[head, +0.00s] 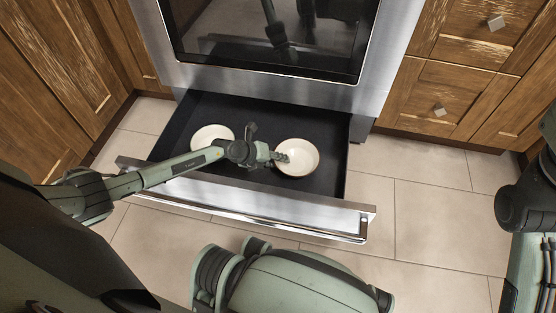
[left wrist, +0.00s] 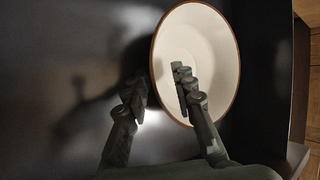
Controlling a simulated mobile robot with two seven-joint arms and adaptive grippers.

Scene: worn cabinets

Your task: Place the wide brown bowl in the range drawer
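The range drawer (head: 330,178) is pulled open below the oven. Inside it stand two bowls with white insides, a left bowl (head: 208,135) and a right bowl (head: 300,160) with a thin brown rim. The right one seems to be the wide brown bowl; its outside is hidden. My left gripper (head: 282,157) is at the left rim of this bowl. In the left wrist view the fingers (left wrist: 160,85) are apart, one over the bowl's (left wrist: 215,60) inside and one outside its rim. My right gripper is not in view.
The drawer front with its metal handle (head: 290,227) lies beneath my left arm. The oven door (head: 270,40) is shut above the drawer. Wooden cabinets stand on both sides (head: 455,95). The tiled floor (head: 430,220) to the right is clear.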

